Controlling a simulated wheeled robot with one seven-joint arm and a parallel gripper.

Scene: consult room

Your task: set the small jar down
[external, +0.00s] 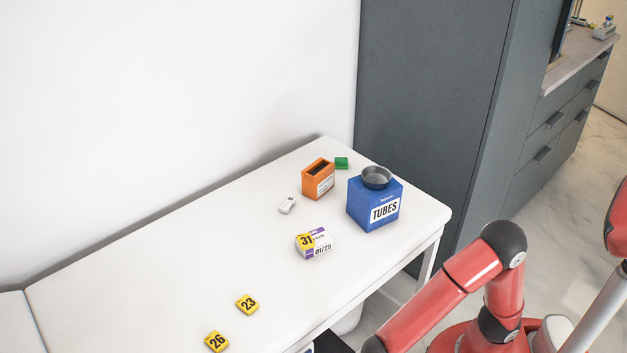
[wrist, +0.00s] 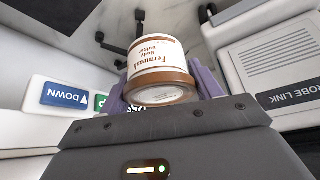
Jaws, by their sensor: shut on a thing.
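The small jar (wrist: 160,62), white with a brown band and a "Body Butter" label, shows in the wrist view, tilted. My gripper (wrist: 163,88) is shut on it, with a purple finger on either side. Part of the jar is hidden by the fingers. In the external view only a red arm shows at the lower right; the gripper and the jar are out of that picture.
A PROBE LINK unit (wrist: 285,95) shows in the wrist view.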

